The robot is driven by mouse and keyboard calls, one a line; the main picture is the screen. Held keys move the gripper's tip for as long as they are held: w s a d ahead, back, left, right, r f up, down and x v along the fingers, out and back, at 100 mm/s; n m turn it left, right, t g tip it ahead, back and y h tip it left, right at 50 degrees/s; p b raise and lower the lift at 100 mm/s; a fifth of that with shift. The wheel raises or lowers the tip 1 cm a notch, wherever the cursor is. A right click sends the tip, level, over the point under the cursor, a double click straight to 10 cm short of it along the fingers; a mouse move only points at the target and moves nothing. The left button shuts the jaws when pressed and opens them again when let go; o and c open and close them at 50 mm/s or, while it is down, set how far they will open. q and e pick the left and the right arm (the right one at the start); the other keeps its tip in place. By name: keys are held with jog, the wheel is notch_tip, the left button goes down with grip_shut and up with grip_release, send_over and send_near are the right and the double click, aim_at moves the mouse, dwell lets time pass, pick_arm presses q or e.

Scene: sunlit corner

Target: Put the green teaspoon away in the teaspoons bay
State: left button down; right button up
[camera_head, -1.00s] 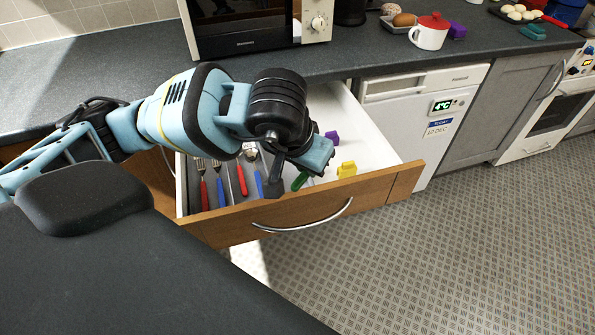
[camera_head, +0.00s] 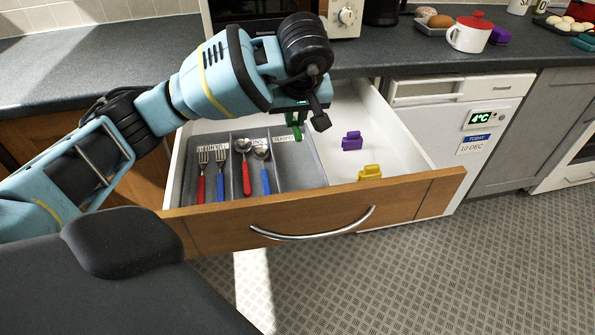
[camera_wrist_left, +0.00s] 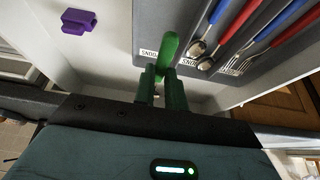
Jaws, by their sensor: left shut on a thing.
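My left gripper (camera_head: 303,112) is shut on the green teaspoon (camera_head: 297,130), above the back of the open drawer. In the left wrist view the green teaspoon (camera_wrist_left: 168,48) juts out from between the fingertips (camera_wrist_left: 162,78); its far end is hidden by the gripper. The grey cutlery tray (camera_head: 233,140) has labelled bays. The rightmost one, the teaspoons bay (camera_head: 302,172), looks empty, and its label is partly readable behind the spoon. Forks (camera_head: 220,180) lie in the left bay and spoons (camera_head: 245,170) in the middle bay. My right gripper is not in view.
A purple clip-like object (camera_head: 352,141) and a yellow one (camera_head: 370,172) lie on the white drawer floor right of the tray. The wooden drawer front (camera_head: 225,224) bounds the near side. The worktop (camera_head: 365,66) overhangs behind, with a microwave on it.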

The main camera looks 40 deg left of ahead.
pick_arm(q)
send_over(295, 162)
jog(key=s+d, duration=0.1)
notch_tip(295, 162, down, 6)
jog(key=shift+f+b, duration=0.4)
jog(key=shift+f, duration=1.6)
jog(key=shift+f, duration=0.35)
jog(key=c, duration=1.5)
grip_release()
jog(key=shift+o, duration=0.2)
jog(key=shift+r, duration=0.15)
